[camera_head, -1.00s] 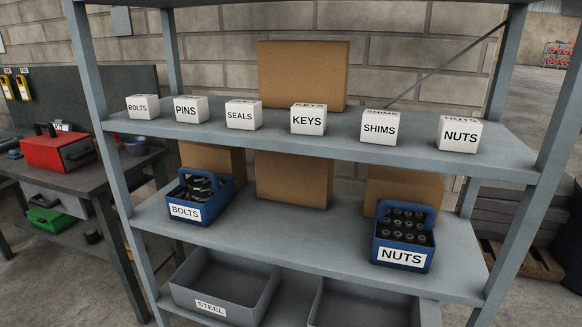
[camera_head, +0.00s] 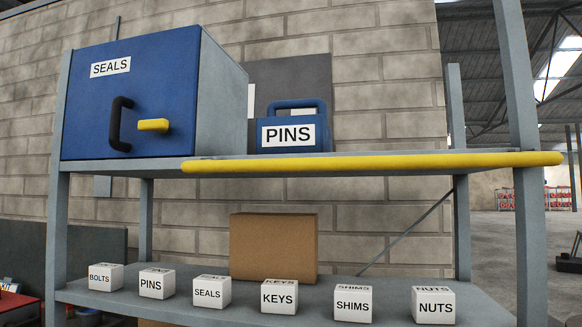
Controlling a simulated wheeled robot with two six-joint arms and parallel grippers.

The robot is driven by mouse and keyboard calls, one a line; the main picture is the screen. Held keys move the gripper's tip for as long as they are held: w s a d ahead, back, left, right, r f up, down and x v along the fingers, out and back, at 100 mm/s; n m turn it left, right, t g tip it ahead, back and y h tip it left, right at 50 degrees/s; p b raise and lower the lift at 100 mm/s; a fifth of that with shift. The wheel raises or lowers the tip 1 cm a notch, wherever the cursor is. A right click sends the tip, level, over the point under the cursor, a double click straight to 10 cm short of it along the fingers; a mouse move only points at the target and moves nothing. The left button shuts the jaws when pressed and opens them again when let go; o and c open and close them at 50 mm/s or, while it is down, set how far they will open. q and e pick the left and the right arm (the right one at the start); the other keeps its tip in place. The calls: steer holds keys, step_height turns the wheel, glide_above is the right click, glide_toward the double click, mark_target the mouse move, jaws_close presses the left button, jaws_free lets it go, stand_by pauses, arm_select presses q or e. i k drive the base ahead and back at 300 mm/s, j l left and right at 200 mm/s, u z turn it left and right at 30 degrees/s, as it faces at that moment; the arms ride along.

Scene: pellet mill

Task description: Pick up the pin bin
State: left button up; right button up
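The pin bin (camera_head: 290,146) is a blue bin with a blue handle on top and a white label reading PINS. It stands upright on the top shelf (camera_head: 350,163), right of a blue-fronted cabinet. A white box labelled PINS (camera_head: 156,284) sits on the shelf below, between the BOLTS and SEALS boxes. Neither of my grippers shows in the view.
The cabinet labelled SEALS (camera_head: 130,100) has a black handle (camera_head: 121,124) and a yellow latch (camera_head: 153,125). A yellow bar (camera_head: 380,163) runs along the top shelf's front edge. White boxes and a cardboard box (camera_head: 273,248) stand below. The shelf right of the bin is clear.

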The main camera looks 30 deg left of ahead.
mark_target(310, 133)
steer(key=l+u, duration=0.2)
steer(key=u, duration=0.25)
steer(key=k+l+u, duration=0.15)
steer(key=u, duration=0.25)
steer(key=k+l+u, duration=0.1)
steer(key=u, duration=0.35)
steer(key=l, duration=0.1)
